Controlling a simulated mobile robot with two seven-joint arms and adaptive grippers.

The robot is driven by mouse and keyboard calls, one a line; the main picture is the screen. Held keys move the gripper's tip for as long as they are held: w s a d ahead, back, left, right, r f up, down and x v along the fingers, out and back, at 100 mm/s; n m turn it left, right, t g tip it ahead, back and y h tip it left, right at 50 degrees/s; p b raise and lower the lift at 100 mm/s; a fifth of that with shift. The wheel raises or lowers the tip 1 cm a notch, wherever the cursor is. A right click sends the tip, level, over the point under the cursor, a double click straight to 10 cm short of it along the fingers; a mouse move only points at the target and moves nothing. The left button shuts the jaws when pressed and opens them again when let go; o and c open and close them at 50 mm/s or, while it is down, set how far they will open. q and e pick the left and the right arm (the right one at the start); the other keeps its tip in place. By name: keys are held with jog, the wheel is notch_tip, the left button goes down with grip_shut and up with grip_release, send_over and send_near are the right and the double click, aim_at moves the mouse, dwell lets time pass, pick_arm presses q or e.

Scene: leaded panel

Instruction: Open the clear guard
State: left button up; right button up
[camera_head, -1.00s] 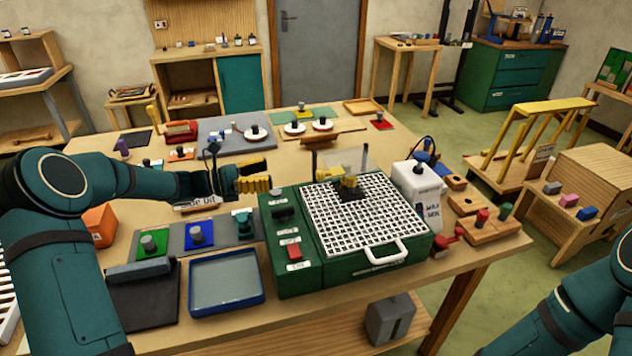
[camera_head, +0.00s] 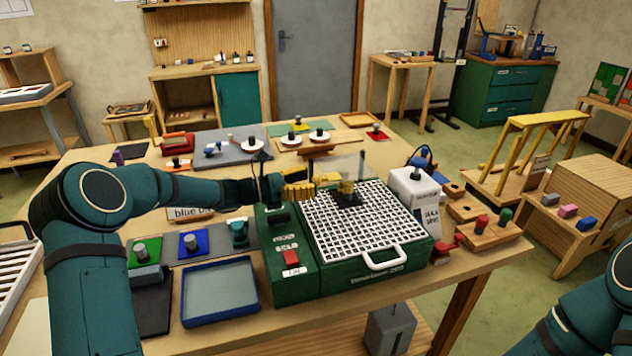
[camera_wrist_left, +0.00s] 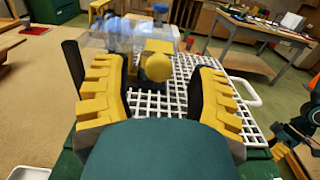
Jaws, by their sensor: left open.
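The clear guard (camera_head: 328,164) is a see-through panel at the back of the white grid on the green machine (camera_head: 360,272), with a dark post at its right side. It also shows in the left wrist view (camera_wrist_left: 112,38). A yellow round-ended piece (camera_head: 346,187) on a dark base sits just in front of it or under it; I cannot tell which. My left gripper (camera_head: 300,184) is just left of the guard, over the machine's rear left part. In the left wrist view its yellow fingers (camera_wrist_left: 160,90) are apart with nothing gripped.
A white grinder bottle-like box (camera_head: 412,190) stands close right of the machine. A red switch (camera_head: 290,257) is on its left panel and a white handle (camera_head: 384,260) at its front. A blue tray (camera_head: 219,319) lies to the left. Discs and small tools lie behind.

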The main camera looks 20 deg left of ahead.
pick_arm(q)
jog(key=shift+x, duration=1.3)
jog(key=shift+a, duration=0.1)
grip_shut()
